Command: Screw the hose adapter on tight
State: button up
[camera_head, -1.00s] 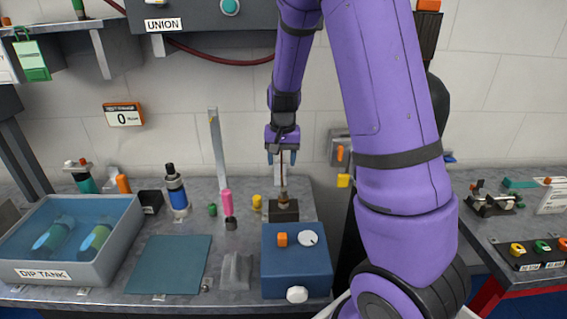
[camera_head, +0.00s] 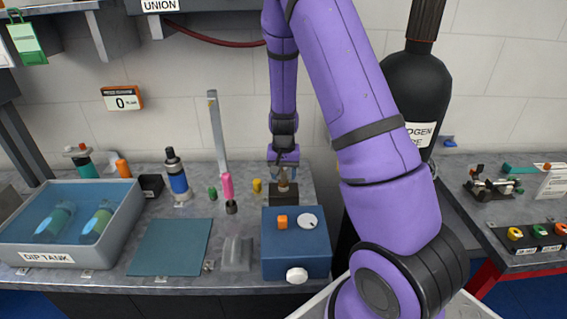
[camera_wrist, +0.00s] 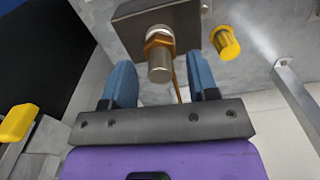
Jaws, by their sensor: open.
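The hose adapter is a metal fitting with a brass hex nut (camera_wrist: 158,45), standing on a dark block (camera_wrist: 135,20) in the wrist view. In the head view the block (camera_head: 284,196) sits behind the blue box, with the brassy fitting (camera_head: 283,179) upright on it. My gripper (camera_wrist: 165,82) is open, its two blue fingers apart on either side of the fitting's silver end. The fingers look clear of the nut. In the head view my gripper (camera_head: 284,170) is right at the fitting and partly hides it.
A blue box (camera_head: 295,245) with a white dial stands in front of the block. A yellow knurled cap (camera_wrist: 226,42) is close beside it. A pink-handled tool (camera_head: 228,190) and an upright metal bar (camera_head: 217,135) stand to the left. A black gas cylinder (camera_head: 415,95) stands right.

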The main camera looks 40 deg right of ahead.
jog(key=shift+f, duration=0.5)
grip_shut()
jog(key=m, duration=0.5)
jog(key=shift+m, duration=0.4)
jog(key=m, duration=0.5)
jog(key=shift+m, duration=0.4)
